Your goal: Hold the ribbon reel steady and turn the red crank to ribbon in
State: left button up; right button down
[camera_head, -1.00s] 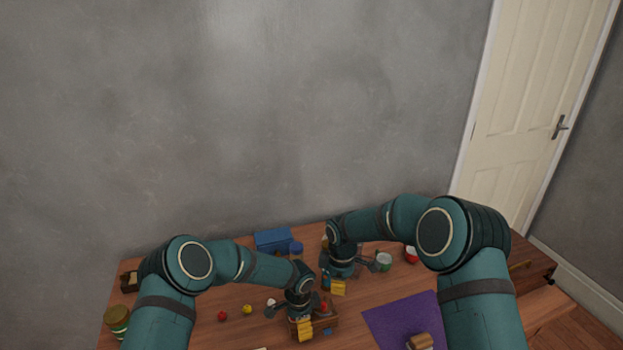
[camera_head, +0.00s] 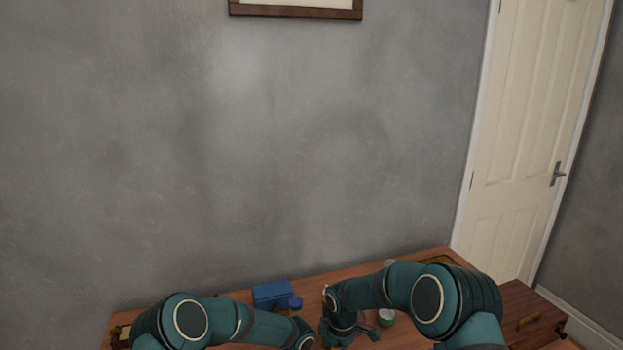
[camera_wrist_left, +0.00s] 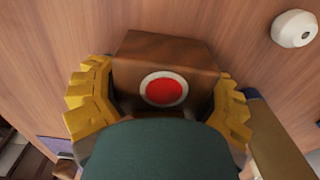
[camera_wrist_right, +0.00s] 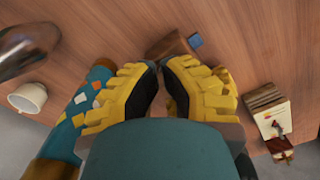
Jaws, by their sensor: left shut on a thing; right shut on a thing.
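In the left wrist view my left gripper (camera_wrist_left: 160,98) has its yellow fingers on both sides of a brown wooden block (camera_wrist_left: 165,52). The block has a red disc (camera_wrist_left: 164,90) in a white ring on its face. I take it for the ribbon reel, though no ribbon shows. In the right wrist view my right gripper (camera_wrist_right: 168,84) is shut, its yellow fingers close together. What it holds is hidden between the fingers. A brown piece (camera_wrist_right: 168,46) with a blue end shows just beyond the fingertips. I cannot make out the red crank. The head view cuts off the front of the table.
A teal patterned cylinder (camera_wrist_right: 78,112) lies close beside my right gripper, with a white cup (camera_wrist_right: 28,97) and a dark glossy object (camera_wrist_right: 26,44) further left. A wooden stack (camera_wrist_right: 265,98) stands right. A blue box (camera_head: 270,294) and a can (camera_head: 387,318) are at the back.

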pick_arm(q)
jog(key=shift+s+f, duration=0.1)
jog(key=shift+f, duration=0.1)
pick_arm(e)
jog(key=shift+s+a, duration=0.1)
jog(key=shift+a, duration=0.45)
dwell(0.3)
jog(key=shift+s, duration=0.55)
dwell(0.3)
jog(key=shift+s, duration=0.35)
jog(key=shift+s+a+f, duration=0.1)
jog(key=shift+s+a, duration=0.4)
jog(key=shift+s, duration=0.05)
dwell(0.4)
jog(key=shift+s+d, duration=0.15)
jog(key=shift+d, duration=0.1)
notch_tip(320, 180, up, 6)
jog(key=shift+d, duration=0.25)
